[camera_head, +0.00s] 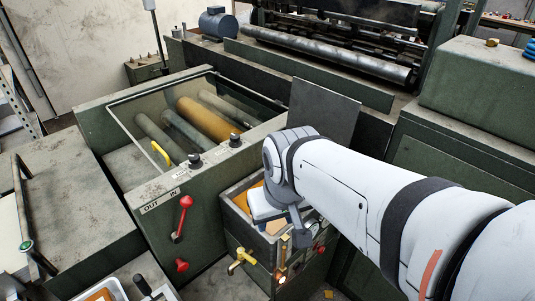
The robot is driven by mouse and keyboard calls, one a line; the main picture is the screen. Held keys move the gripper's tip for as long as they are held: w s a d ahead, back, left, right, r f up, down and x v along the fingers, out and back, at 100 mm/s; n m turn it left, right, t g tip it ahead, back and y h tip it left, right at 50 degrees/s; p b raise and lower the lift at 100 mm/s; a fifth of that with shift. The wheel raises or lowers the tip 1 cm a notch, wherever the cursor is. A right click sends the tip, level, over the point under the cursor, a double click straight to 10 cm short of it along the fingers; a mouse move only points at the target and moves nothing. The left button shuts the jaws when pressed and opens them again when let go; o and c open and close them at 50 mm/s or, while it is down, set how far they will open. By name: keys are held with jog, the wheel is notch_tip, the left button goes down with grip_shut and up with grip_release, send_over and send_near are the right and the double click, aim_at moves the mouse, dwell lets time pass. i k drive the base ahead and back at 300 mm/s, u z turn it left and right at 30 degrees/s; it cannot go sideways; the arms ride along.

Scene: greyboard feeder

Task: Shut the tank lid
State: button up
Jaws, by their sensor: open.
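The tank (235,223) is a green open-topped box at the lower middle, with a brass tap on its front. Orange-brown contents show inside it. A flat dark grey plate (325,110), which looks like the tank lid, stands raised and slightly tilted behind the tank. Its lower edge is partly hidden by my arm. My gripper (299,236) is over the right part of the tank opening, pointing down, in front of and below the raised plate. It looks apart from the plate. My arm hides much of the gripper and the tank's right side.
A glass-covered roller bay (175,125) with a yellow handle is left of the tank. A red-knobbed lever (184,203) and a red knob (182,265) stick out of the panel left of the tank. A large machine roller (325,54) lies behind. A green housing (480,95) stands at right.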

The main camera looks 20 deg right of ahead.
aim_at(333, 115)
jog(key=u, duration=0.35)
jog(key=k, duration=0.9)
jog(key=z, duration=0.6)
jog(key=i, duration=1)
jog(key=z, duration=0.05)
